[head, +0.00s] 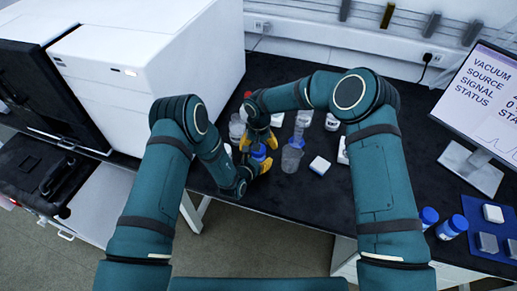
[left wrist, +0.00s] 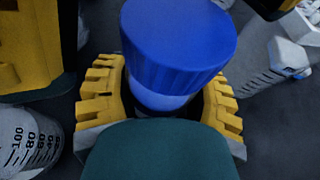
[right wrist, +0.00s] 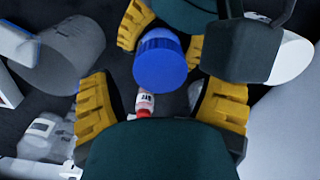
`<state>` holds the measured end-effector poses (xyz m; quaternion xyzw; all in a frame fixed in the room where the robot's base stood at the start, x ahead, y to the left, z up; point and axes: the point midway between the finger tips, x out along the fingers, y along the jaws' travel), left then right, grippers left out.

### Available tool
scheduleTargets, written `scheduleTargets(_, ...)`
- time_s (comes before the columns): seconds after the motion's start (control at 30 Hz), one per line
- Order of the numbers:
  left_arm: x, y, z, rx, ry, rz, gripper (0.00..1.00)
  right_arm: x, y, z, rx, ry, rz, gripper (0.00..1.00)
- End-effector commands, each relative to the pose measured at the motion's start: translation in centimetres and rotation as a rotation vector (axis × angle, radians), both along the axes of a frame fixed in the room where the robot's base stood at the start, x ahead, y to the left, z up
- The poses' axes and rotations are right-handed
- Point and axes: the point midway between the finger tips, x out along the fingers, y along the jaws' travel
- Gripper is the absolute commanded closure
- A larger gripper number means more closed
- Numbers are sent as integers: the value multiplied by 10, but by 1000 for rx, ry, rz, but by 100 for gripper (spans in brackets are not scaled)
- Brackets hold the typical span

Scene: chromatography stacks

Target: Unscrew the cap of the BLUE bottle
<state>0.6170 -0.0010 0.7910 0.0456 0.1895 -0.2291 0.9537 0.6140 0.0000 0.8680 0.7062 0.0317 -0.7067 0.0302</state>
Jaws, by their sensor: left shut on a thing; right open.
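The blue bottle's cap (left wrist: 178,45) is large and ribbed in the left wrist view, with part of the bottle (left wrist: 155,98) below it. My left gripper (left wrist: 170,110) is shut on the bottle below the cap. The blue cap also shows in the right wrist view (right wrist: 160,62), beyond and between the fingers of my right gripper (right wrist: 162,105), which is open. In the head view the blue cap (head: 259,153) is small and partly hidden by both grippers. The right gripper (head: 264,137) is just above the left gripper (head: 254,168). I cannot tell whether the right fingers touch the cap.
A clear beaker (head: 291,157) and a white block with blue edges (head: 320,166) stand right of the grippers. A small red-capped bottle (right wrist: 145,102) is behind the blue cap. Two blue-capped bottles (head: 452,227) stand at the far right. The white instrument (head: 150,70) is at left.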

Motion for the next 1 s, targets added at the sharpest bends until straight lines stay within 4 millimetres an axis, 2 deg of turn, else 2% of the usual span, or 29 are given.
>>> scheduleTargets(0.1,0,0,0,0,-1,0,100,1,0,18,-1,-3,0,19)
scheduleTargets(0.2,0,0,0,0,-1,0,100,0,0,26,0,-1,0,19)
scheduleTargets(0.37,0,0,0,0,-1,0,100,0,0,28,0,0,-34,20)
scheduleTargets(0.47,0,0,0,0,-1,0,100,0,0,31,0,1,-121,20)
scheduleTargets(1.0,0,0,0,0,-1,0,100,0,0,56,-1,4,-982,20)
